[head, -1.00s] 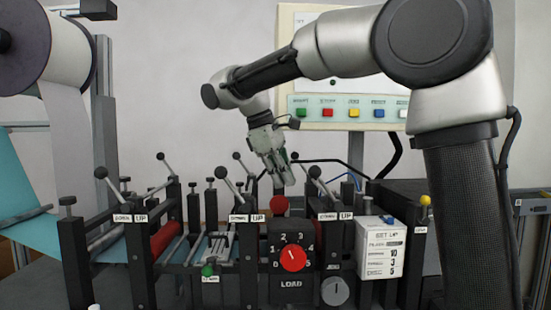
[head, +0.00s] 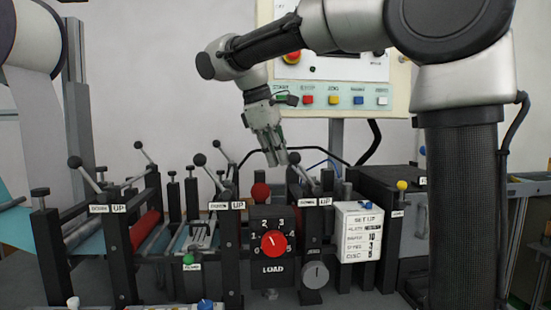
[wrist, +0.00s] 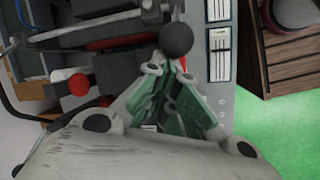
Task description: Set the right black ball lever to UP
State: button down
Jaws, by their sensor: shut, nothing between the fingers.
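The right black ball lever (head: 304,173) rises from the post with the right DOWN/UP label (head: 316,202). Its shaft leans up and to the left, with the ball over the DOWN side. My gripper (head: 276,160) points down just left of the ball in the head view, its fingers shut and empty. In the wrist view the black ball (wrist: 176,40) sits just beyond the green-padded fingertips (wrist: 166,68). I cannot tell whether they touch.
Other black ball levers stand at the middle (head: 199,160) and left (head: 74,162). The red LOAD dial (head: 273,244), a red knob (head: 261,191) and the white SET UP box (head: 360,230) are close by. A button panel (head: 400,75) stands behind.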

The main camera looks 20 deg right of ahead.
jog(key=shift+d+r, duration=0.15)
jog(key=shift+r, duration=0.1)
jog(key=s+d+r+t+y, duration=0.2)
jog(key=d+y, duration=0.7)
jog(key=d, duration=0.5)
jog(key=shift+s+d+r+m+y, duration=0.2)
jog(key=shift+s+d+m+y, duration=0.1)
jog(key=shift+s+m+y, duration=0.15)
jog(key=shift+s+f, duration=0.1)
jog(key=shift+f, duration=0.05)
dwell(0.3)
jog(key=v, duration=1.2)
jog(key=shift+r, duration=0.25)
